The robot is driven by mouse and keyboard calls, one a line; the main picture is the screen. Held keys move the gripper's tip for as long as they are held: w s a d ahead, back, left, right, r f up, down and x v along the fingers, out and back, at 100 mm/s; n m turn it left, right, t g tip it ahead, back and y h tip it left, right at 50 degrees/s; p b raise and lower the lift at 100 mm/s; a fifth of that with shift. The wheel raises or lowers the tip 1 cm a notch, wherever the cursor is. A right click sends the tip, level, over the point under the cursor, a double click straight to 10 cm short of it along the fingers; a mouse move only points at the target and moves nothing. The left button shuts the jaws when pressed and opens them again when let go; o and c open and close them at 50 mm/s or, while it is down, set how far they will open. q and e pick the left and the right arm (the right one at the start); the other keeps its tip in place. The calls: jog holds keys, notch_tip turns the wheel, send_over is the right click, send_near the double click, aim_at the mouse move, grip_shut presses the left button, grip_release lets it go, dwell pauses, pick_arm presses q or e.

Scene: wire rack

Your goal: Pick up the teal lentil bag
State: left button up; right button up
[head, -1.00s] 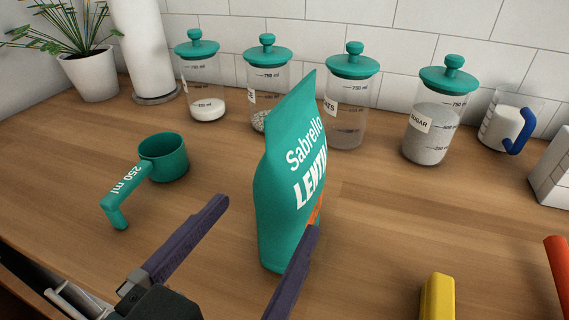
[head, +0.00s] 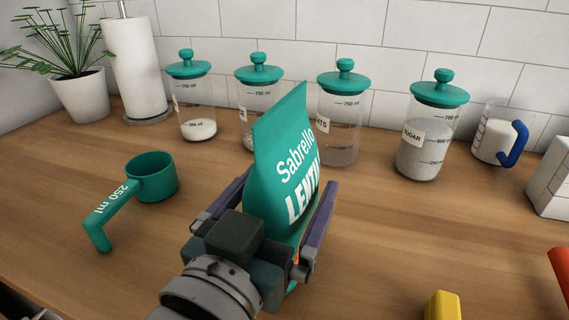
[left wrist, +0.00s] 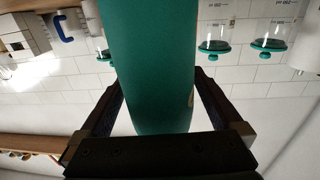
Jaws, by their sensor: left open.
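The teal lentil bag (head: 282,165) stands upright on the wooden counter in the middle of the head view. My left gripper (head: 285,205) is open, with one dark finger on each side of the bag. Its body hides the lower part of the bag. In the left wrist view the bag (left wrist: 148,65) fills the space between the two fingers (left wrist: 158,100); that picture is upside down. Whether either finger touches the bag is hard to tell. My right gripper is not in view.
Several glass jars with teal lids, such as the sugar jar (head: 428,130), stand behind the bag. A teal measuring cup (head: 152,178) is to the left. A measuring jug (head: 495,135) stands back right, and a yellow object (head: 443,306) is at the front edge.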

pick_arm(q)
grip_shut()
dwell(0.8)
jog(key=shift+r, duration=0.1)
